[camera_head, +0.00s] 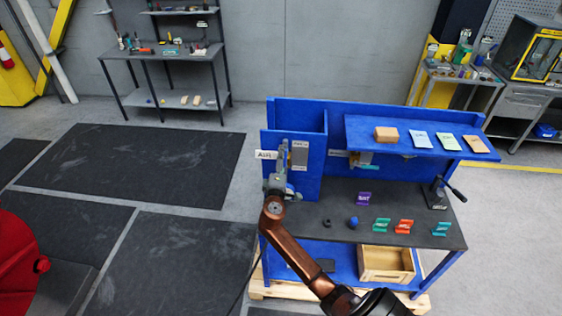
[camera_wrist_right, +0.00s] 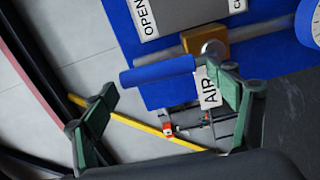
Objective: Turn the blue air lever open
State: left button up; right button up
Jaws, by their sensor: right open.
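The blue air lever (camera_wrist_right: 157,71) shows in the right wrist view as a blue bar reaching left from a brass valve body (camera_wrist_right: 205,42) on a grey pipe. The white AIR label (camera_wrist_right: 209,91) hangs just below it, and it also shows in the head view (camera_head: 265,154). My right gripper (camera_wrist_right: 170,85) is open, its green fingers apart on either side of the view, with the lever beyond the gap. I see no contact. In the head view my right gripper (camera_head: 279,184) is in front of the blue panel's left end and hides the lever. My left gripper is not in view.
The blue bench panel (camera_head: 309,185) stands close behind the gripper. The dark worktop (camera_head: 340,225) holds several small coloured parts. A blue shelf (camera_head: 365,140) with blocks overhangs the right side. An OPEN label (camera_wrist_right: 146,18) is above the lever. Floor left of the bench is clear.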

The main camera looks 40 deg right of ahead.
jog(key=v, duration=1.2)
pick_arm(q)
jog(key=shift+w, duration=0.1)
